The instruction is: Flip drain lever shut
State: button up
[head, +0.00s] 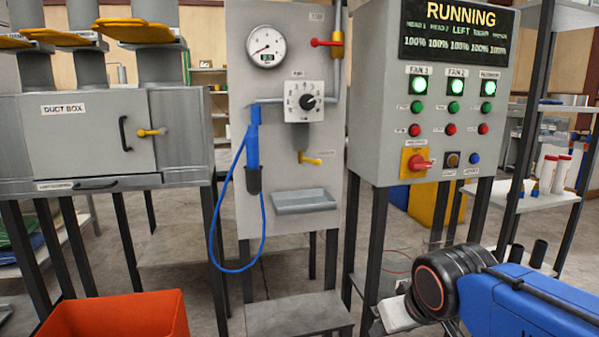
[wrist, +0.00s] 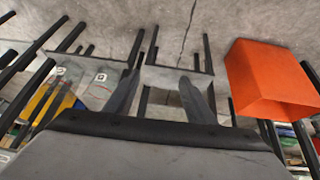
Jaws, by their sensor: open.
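A small yellow lever (head: 311,159), which looks like the drain lever, sticks out to the right from a short outlet on the grey panel (head: 262,190). It lies near level, below the dial box and above a small grey tray (head: 304,201). The label above it is too small to read. My gripper (wrist: 158,80) is open and empty in the wrist view, with its two fingers apart and floor and stand legs beyond. In the head view my arm is at the lower right, well below and right of the lever. The lever is not seen in the wrist view.
A red-handled valve (head: 327,43) and a gauge (head: 266,46) are higher on the panel. A blue hose (head: 225,225) hangs at its left. The control cabinet (head: 375,95) reads RUNNING. An orange bin (head: 120,315) stands at lower left. A low grey step (head: 298,316) sits below the panel.

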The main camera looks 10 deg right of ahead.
aim_at(318, 163)
jog(key=w+d+r+n+t, duration=0.2)
jog(key=w+r+t, duration=0.3)
jog(key=w+r, duration=0.6)
jog(key=w+d+r+n+t, duration=0.15)
jog(key=w+r+t, duration=0.5)
jog(key=w, duration=0.75)
jog(key=w+a+r+y, duration=0.1)
jog(key=w, duration=0.5)
jog(key=w+a+r+n+y, duration=0.1)
jog(key=w+a+r, duration=0.1)
jog(key=w, duration=0.5)
jog(key=w+a+r+n+y, duration=0.1)
jog(key=w+a+r+y, duration=0.1)
jog(key=w, duration=0.4)
jog(key=shift+w+a, duration=0.2)
jog(key=shift+w, duration=0.2)
jog(key=c, duration=1)
jog(key=shift+c, duration=0.4)
jog(key=shift+r+n, duration=0.1)
jog(key=shift+n, duration=0.15)
